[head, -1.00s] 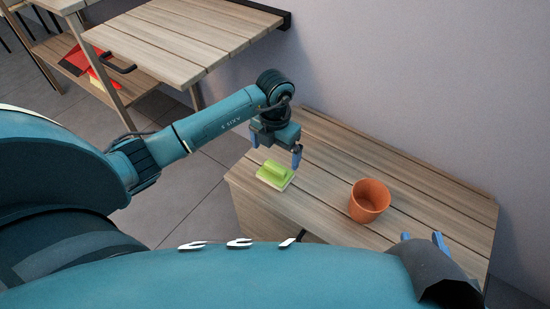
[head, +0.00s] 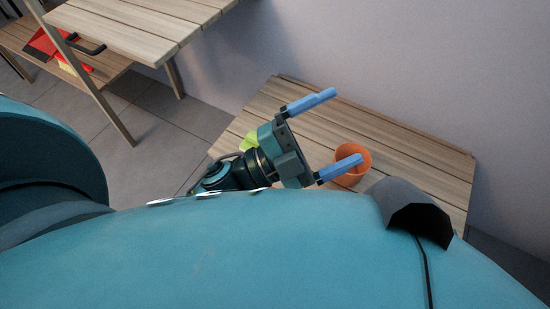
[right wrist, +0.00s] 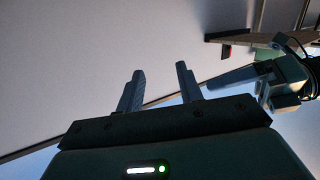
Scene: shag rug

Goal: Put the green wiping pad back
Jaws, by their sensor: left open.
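The green wiping pad (head: 249,141) lies on the low slatted wooden table (head: 420,165) in the head view. It is mostly hidden behind my left gripper (head: 347,125). The left gripper is open and empty, its blue fingers pointing right, with one finger in front of the orange pot. The left gripper also shows at the right of the right wrist view. My right gripper (right wrist: 160,68) shows in the right wrist view with its fingers apart and nothing between them. It is not visible in the head view.
An orange pot (head: 350,180) stands on the low table. A taller slatted table (head: 130,20) with a lower shelf is at upper left. A red dustpan (head: 40,45) and a yellow item (head: 70,68) are on that shelf. The low table's right part is clear.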

